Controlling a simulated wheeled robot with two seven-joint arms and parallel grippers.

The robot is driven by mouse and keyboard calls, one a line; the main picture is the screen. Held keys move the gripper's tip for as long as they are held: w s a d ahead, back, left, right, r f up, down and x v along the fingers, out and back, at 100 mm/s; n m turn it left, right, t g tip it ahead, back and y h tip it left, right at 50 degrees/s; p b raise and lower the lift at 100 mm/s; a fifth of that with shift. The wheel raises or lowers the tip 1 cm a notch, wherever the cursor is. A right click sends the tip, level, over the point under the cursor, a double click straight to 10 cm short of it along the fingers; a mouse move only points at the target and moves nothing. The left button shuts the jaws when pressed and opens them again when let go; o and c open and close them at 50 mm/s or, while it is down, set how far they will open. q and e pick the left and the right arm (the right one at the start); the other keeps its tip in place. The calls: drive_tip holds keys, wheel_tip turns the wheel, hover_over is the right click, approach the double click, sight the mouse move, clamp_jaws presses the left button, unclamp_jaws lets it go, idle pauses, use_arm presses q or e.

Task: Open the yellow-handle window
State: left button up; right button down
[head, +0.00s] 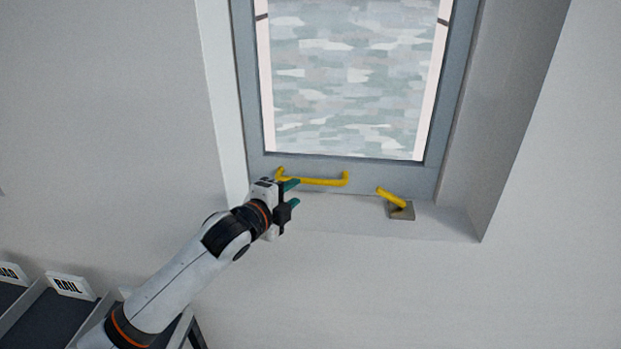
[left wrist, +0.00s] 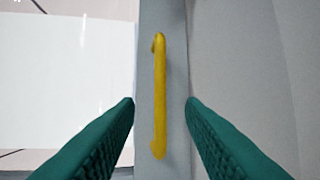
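The window (head: 432,178) has a grey frame set in a white wall recess, with a pane above. A yellow bar handle (head: 318,182) is fixed along its bottom rail. A separate yellow lever (head: 391,197) on a small grey-brown base sits on the sill to the right. My left gripper (head: 293,194) is at the left end of the bar handle. In the left wrist view the yellow handle (left wrist: 160,95) lies between the two spread green fingers (left wrist: 160,103), with gaps on both sides. My right gripper is not in view.
The white sill (head: 440,222) and recess side walls bound the window. At lower left, dark conveyor lanes (head: 55,315) carry white label plates, one reading "RAIL". The wall on the right is bare.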

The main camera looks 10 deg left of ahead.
sight(309, 183)
use_arm(q)
drive_tip(key=p+x, duration=0.2)
drive_tip(key=x, duration=0.7)
drive_tip(key=shift+f, duration=0.1)
drive_tip(key=shift+c, duration=0.4)
clamp_jaws()
